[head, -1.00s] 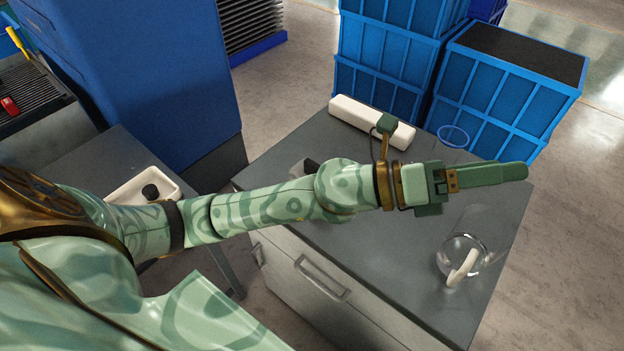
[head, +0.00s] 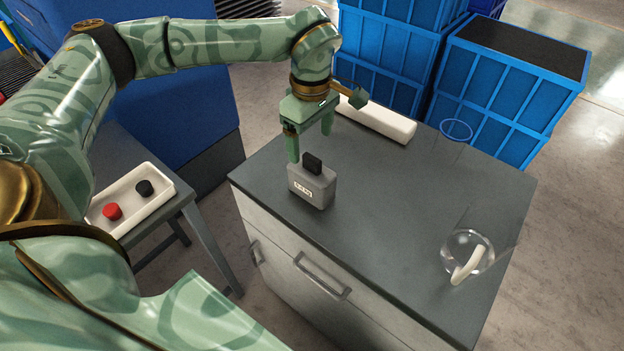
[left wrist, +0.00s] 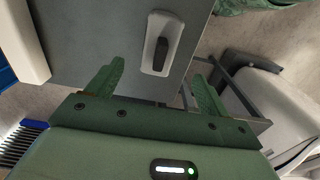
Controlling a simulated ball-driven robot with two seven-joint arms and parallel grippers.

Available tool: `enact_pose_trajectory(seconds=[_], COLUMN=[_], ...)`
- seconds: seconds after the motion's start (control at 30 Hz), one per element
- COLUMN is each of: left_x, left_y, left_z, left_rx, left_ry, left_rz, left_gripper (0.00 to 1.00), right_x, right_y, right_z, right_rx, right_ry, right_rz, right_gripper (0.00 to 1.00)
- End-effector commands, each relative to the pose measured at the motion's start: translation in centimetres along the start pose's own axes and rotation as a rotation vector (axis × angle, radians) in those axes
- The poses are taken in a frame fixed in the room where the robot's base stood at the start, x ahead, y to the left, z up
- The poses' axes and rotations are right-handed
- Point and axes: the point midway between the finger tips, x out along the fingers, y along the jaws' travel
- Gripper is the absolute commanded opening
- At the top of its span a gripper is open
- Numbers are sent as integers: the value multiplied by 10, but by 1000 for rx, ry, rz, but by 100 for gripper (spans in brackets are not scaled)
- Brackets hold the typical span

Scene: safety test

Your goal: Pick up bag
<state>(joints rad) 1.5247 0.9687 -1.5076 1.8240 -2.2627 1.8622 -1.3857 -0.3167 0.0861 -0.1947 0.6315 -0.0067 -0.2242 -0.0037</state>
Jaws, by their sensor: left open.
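A small grey bag-like block (head: 313,187) with a black handle on top and a white label on its front stands upright near the left corner of the grey cabinet top. It also shows in the left wrist view (left wrist: 159,58), seen from above, between and beyond the fingertips. My left gripper (head: 310,145) points down just above and behind the bag, its two green fingers spread apart with nothing between them. In the left wrist view the open fingers (left wrist: 157,85) sit on either side of the bag's line, apart from it. My right gripper is not in view.
A white long box (head: 385,122) lies at the cabinet's back edge. A clear jug (head: 465,245) with a white handle stands at the right. Blue crates (head: 500,90) stand behind. A white tray (head: 130,212) with a red and a black cap is on a side table. The cabinet's middle is clear.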

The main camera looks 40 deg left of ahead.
Motion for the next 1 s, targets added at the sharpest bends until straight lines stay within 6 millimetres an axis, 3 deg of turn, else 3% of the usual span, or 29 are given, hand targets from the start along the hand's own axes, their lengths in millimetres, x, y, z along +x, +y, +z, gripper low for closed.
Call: enact_pose_trajectory(seconds=[0.03, 0.1, 0.27, 0.43, 0.7, 0.93, 1.0], left_x=[18, 31, 46, 56, 98, 97, 97], left_y=[0, 0, 1, 0, 0, 0, 0], left_z=[1, 1, 1, 1, 0, 0, 0], left_rx=[1, 1, 2, 1, 2, 2, 2], left_ry=[-2, -3, -2, -3, -3, -3, -3], left_rz=[-4, -3, 2, 1, 1, 5, 5], left_gripper=[80, 80, 80, 80, 80, 80, 61], right_x=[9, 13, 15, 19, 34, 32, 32], right_y=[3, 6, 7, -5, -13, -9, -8], right_z=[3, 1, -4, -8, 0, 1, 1], right_rx=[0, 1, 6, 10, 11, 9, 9], right_ry=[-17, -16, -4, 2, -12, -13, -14], right_rz=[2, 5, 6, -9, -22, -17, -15], right_gripper=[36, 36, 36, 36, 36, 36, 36])
